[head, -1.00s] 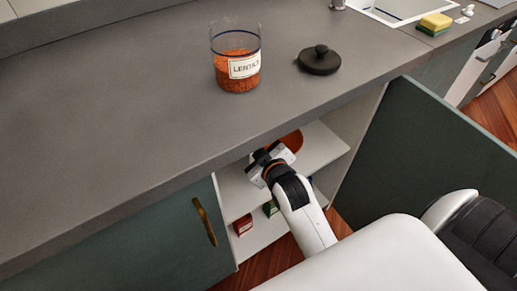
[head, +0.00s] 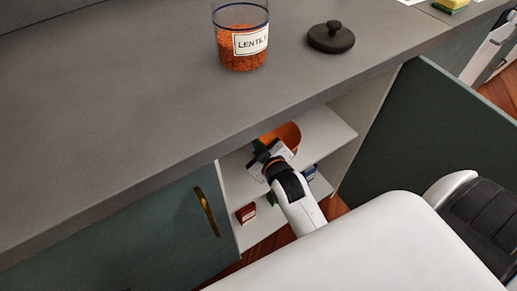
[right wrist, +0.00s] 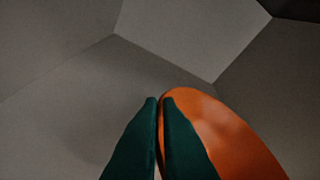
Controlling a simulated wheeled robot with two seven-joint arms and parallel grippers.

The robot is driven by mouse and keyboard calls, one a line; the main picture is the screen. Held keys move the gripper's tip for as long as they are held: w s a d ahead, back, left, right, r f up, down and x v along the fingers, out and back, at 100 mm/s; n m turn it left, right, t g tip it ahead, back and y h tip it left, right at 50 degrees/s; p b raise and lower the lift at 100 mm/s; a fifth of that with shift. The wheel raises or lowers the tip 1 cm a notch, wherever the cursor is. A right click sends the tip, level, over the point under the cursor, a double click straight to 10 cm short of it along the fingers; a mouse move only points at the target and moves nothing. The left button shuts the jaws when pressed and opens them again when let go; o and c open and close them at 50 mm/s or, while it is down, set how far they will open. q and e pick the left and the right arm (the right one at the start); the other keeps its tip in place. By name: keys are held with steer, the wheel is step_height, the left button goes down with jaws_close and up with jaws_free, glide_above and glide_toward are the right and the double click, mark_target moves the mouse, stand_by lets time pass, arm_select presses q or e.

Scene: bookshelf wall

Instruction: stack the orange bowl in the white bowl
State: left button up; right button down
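The orange bowl (head: 291,134) is inside the open cabinet under the counter, partly hidden by my right gripper and the counter edge. My right gripper (head: 262,152) reaches into the cabinet above the upper shelf. In the right wrist view its dark green fingers (right wrist: 159,100) are nearly together, with the edge of the orange bowl (right wrist: 225,140) between them, so it looks shut on the bowl's rim. Most of the bowl lies to the right of the fingers. I see no white bowl in these frames. My left gripper is not in view.
A lentil jar (head: 240,40) and a black lid (head: 331,37) stand on the grey counter (head: 120,110). The open cabinet door (head: 430,150) is to the right. A red box (head: 246,213) is on the lower shelf. A closed door with a brass handle (head: 206,211) is at left.

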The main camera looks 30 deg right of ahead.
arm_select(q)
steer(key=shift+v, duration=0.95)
arm_select(e)
steer(key=shift+f, duration=0.6)
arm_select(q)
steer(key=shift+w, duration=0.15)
arm_select(e)
steer(key=shift+f, duration=0.1)
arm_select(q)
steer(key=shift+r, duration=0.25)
arm_select(e)
steer(key=shift+f, duration=0.55)
steer(key=c, duration=1.6)
jaws_free()
steer(key=shift+r, duration=0.1)
